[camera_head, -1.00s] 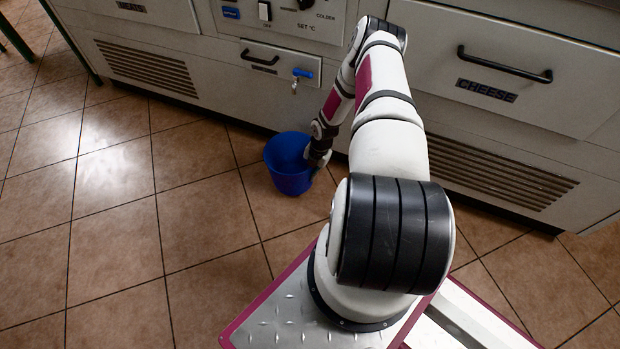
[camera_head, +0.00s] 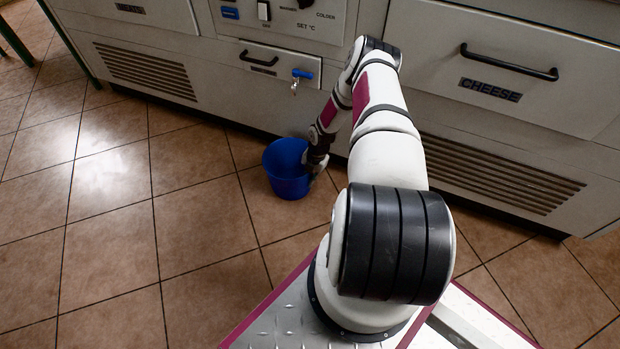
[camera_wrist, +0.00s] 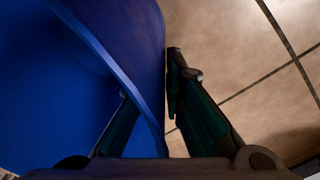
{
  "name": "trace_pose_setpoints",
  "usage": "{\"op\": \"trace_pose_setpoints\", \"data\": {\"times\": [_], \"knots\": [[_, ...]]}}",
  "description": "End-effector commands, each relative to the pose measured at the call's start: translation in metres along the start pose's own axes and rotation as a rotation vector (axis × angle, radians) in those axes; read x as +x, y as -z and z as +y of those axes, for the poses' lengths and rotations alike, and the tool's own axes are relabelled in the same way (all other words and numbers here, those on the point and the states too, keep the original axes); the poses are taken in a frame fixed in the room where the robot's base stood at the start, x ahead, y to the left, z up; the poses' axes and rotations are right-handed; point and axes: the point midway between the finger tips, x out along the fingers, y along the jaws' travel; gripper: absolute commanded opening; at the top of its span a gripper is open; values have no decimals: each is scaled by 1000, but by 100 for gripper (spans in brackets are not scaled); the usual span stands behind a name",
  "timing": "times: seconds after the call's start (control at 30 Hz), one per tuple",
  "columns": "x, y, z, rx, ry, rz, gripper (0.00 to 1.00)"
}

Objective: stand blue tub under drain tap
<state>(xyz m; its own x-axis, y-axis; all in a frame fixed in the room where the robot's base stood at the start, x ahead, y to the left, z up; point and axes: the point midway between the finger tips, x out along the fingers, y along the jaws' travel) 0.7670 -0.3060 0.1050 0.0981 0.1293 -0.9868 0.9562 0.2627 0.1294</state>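The blue tub (camera_head: 283,178) is upright, at or close to the floor in front of the counter. Whether its base touches the floor is hard to tell. The drain tap (camera_head: 301,74), with a blue lever and a small metal spout, is on the counter front, above and behind the tub in the head view. My gripper (camera_head: 314,166) is at the tub's right side. In the wrist view, my gripper (camera_wrist: 150,78) has one finger inside the tub (camera_wrist: 90,50) and one outside, closed on its wall. The inner fingertip is partly in shadow.
The counter front (camera_head: 240,110) has a small handled drawer (camera_head: 262,60) beside the tap, a cheese drawer (camera_head: 560,95) to the right and vent grilles (camera_head: 145,70) low down. The tiled floor (camera_head: 120,230) is clear to the left.

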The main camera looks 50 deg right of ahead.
Motion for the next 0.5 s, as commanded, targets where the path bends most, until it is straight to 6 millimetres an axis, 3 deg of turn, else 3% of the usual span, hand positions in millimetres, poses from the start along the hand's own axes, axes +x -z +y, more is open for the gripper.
{"op": "trace_pose_setpoints", "data": {"times": [0.37,0.5], "knots": [[-2,0,0,0,0,0,25],[-16,0,1,0,0,-1,25]]}}
